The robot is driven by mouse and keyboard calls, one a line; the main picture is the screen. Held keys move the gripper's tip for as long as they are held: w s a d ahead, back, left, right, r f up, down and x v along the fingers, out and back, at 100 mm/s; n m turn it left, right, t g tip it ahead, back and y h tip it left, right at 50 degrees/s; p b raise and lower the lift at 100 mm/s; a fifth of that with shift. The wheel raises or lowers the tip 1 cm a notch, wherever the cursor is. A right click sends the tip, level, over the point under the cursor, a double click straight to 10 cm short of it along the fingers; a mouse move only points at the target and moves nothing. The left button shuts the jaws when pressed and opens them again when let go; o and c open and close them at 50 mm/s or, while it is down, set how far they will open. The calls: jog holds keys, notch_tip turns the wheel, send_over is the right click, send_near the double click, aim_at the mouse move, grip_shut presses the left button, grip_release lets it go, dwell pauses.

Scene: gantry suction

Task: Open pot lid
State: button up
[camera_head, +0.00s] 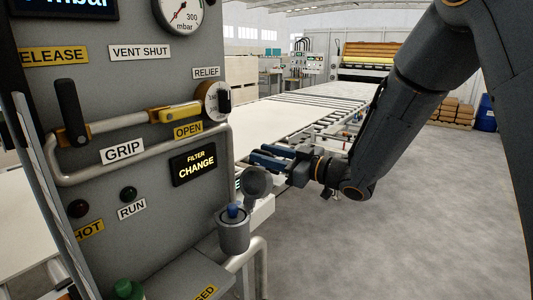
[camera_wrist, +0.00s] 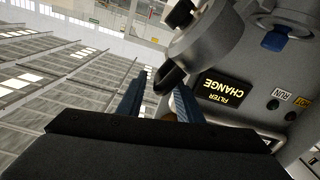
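The pot appears to be the grey rounded body on the panel's right side, with a dark round end (camera_head: 257,181) in the head view. In the wrist view its grey body (camera_wrist: 208,45) fills the upper middle, and a black looped handle (camera_wrist: 168,80) sticks out from it, apparently on the lid. The lid looks shut, though its seam is not clear. My gripper (camera_head: 256,154) is beside the panel, just above the dark round end. In the wrist view its blue fingers (camera_wrist: 161,82) are apart, with the handle showing between or just beyond their tips. Contact cannot be told.
The grey control panel (camera_head: 120,185) stands close at left, with a grip lever (camera_head: 130,122), a lit filter-change sign (camera_head: 193,165) and a bent pipe rail. A blue-knobbed grey cylinder (camera_head: 233,236) stands below. A conveyor (camera_head: 285,118) runs behind.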

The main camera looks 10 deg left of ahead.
grip_shut()
jog(key=s+n, duration=0.1)
jog(key=s+a+r+n+b, duration=0.1)
jog(key=s, duration=0.1)
jog(key=s+a+r+n+b, duration=0.1)
jog(key=s, duration=0.1)
jog(key=shift+s+a, duration=0.1)
dwell(0.3)
grip_release()
jog(key=shift+f, duration=0.1)
jog(key=b+v, duration=0.2)
jog(key=v, duration=0.6)
